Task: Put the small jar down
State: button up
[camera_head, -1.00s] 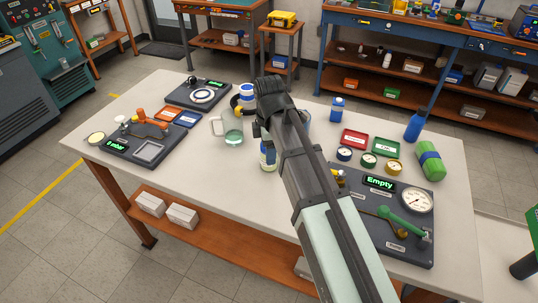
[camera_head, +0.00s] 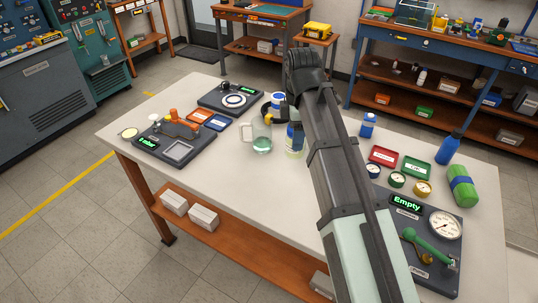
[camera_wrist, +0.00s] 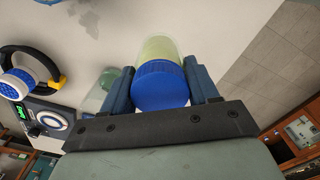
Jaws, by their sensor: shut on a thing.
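The small jar has a blue lid (camera_wrist: 160,88) and a clear body (camera_wrist: 157,48) with pale yellow contents in the wrist view. My gripper (camera_wrist: 160,72) is shut on it, with one blue finger on each side of the lid. In the head view the jar (camera_head: 294,143) shows left of my arm, beside a glass mug (camera_head: 261,138) with green liquid. My arm hides most of the gripper there. I cannot tell whether the jar's base touches the white tabletop (camera_head: 235,185).
A white, blue-banded container (camera_head: 277,101) stands behind the mug, with a black-and-yellow ring-shaped thing beside it. Panels stand at left (camera_head: 175,140), back (camera_head: 232,98) and right (camera_head: 425,240). Red (camera_head: 383,157) and green (camera_head: 416,167) trays lie right. The front-middle tabletop is clear.

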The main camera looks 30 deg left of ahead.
jog(key=s+a+n, duration=0.1)
jog(key=s+a, duration=0.5)
jog(key=a, duration=0.3)
jog(key=s+a+n, duration=0.1)
jog(key=s+a, duration=0.5)
jog(key=a, duration=0.2)
jog(key=shift+w+a+f, duration=0.1)
jog(key=shift+w+f, duration=0.05)
jog(key=shift+f, duration=2.25)
jog(key=shift+w+a+f, duration=0.1)
jog(key=shift+f, duration=2.25)
jog(key=shift+f, duration=0.1)
jog(key=o, duration=1.3)
notch_tip(320, 180, up, 12)
jog(key=shift+r, duration=0.1)
